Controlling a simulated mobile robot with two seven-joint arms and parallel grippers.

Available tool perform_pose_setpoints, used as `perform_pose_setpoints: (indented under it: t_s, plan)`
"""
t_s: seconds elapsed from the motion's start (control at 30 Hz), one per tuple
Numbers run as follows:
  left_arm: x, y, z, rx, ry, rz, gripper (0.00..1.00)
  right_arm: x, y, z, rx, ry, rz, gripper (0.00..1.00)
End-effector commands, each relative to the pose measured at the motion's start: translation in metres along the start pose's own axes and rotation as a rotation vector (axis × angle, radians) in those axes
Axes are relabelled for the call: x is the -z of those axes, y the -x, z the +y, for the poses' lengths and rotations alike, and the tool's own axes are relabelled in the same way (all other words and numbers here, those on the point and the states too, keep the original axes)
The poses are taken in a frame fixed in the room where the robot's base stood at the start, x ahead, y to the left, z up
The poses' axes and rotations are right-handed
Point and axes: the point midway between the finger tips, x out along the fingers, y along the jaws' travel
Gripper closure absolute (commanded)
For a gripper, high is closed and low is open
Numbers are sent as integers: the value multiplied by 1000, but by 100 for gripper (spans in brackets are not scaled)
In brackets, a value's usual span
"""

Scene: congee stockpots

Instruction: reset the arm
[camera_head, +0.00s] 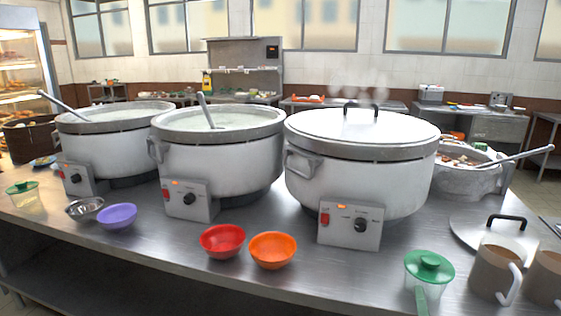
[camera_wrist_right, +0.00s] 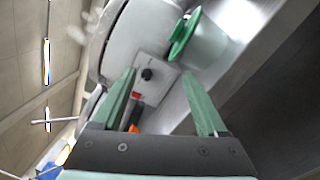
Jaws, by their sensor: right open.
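My right gripper (camera_wrist_right: 160,74) is open in the right wrist view, with two green fingers apart and nothing between them. Past the fingers are a pot's control box (camera_wrist_right: 148,88) and a clear cup with a green lid (camera_wrist_right: 184,36). In the head view only a green fingertip (camera_head: 421,299) of it shows at the bottom edge, in front of the green-lidded cup (camera_head: 429,267). My left gripper is not in view.
Three white stockpots stand on the steel counter: a lidded one (camera_head: 358,165) and two open ones (camera_head: 225,160) (camera_head: 108,150) with ladles. Red (camera_head: 222,241), orange (camera_head: 272,250) and purple (camera_head: 117,216) bowls sit in front. A loose lid (camera_head: 480,235) and brown mugs (camera_head: 493,272) are at right.

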Motion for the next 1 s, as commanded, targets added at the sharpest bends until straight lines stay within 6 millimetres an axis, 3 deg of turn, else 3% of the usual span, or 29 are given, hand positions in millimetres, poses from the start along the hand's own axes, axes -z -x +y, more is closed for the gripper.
perform_pose_setpoints:
  t_s: [0.03, 0.17, 0.3, 0.5, 0.77, 1.0]
  plan:
    - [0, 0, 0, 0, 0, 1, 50, 12, 13, -30, 90, -71, 49, 25]
    - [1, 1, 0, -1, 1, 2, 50, 29, 40, -83, 274, -242, 133, 25]
    - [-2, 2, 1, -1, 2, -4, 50, 46, 84, -140, 501, -467, 197, 25]
    - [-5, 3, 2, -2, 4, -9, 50, 64, 163, -200, 824, -833, 209, 25]
    - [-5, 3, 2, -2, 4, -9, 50, 71, 244, -233, 1120, -1237, 105, 25]
    - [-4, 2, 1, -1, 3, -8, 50, 119, 251, -208, 1125, -1452, 54, 25]
